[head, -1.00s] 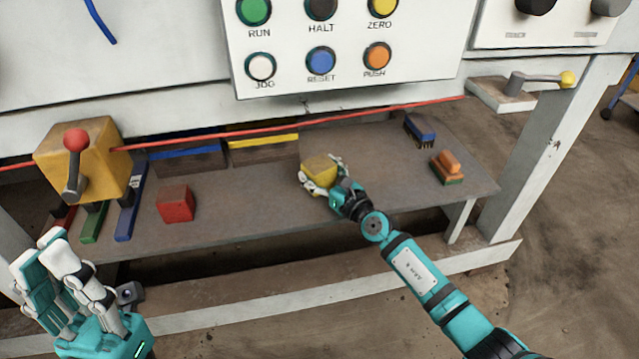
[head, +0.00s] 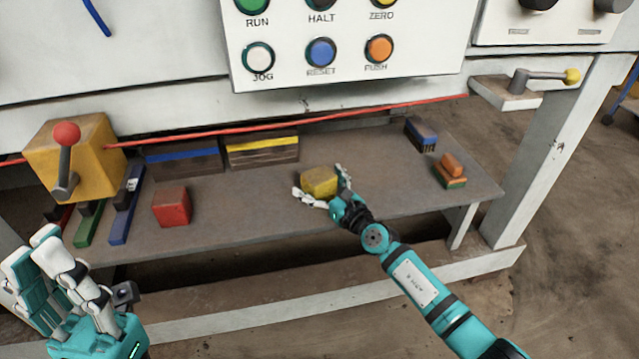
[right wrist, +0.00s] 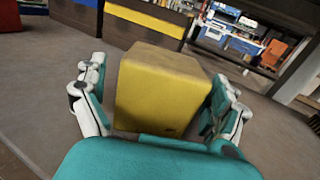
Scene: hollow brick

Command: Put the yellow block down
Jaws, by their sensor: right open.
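The yellow block (head: 319,181) rests on the grey shelf (head: 250,204), right of the red block (head: 171,207). My right gripper (head: 322,187) is open, with its fingers on either side of the yellow block. In the right wrist view, the yellow block (right wrist: 160,90) stands between the spread fingers, with a gap on the left; I cannot tell whether the right finger touches it. My left gripper (head: 45,262) is at the lower left, away from the blocks. Its fingers are close together, and I cannot tell whether it is open or shut.
Blue-striped (head: 184,158) and yellow-striped bins (head: 262,150) stand at the shelf's back. A yellow lever box (head: 90,155) is at left. Two brushes, blue (head: 421,133) and orange (head: 451,170), lie at right. A red cord (head: 380,109) crosses above the shelf.

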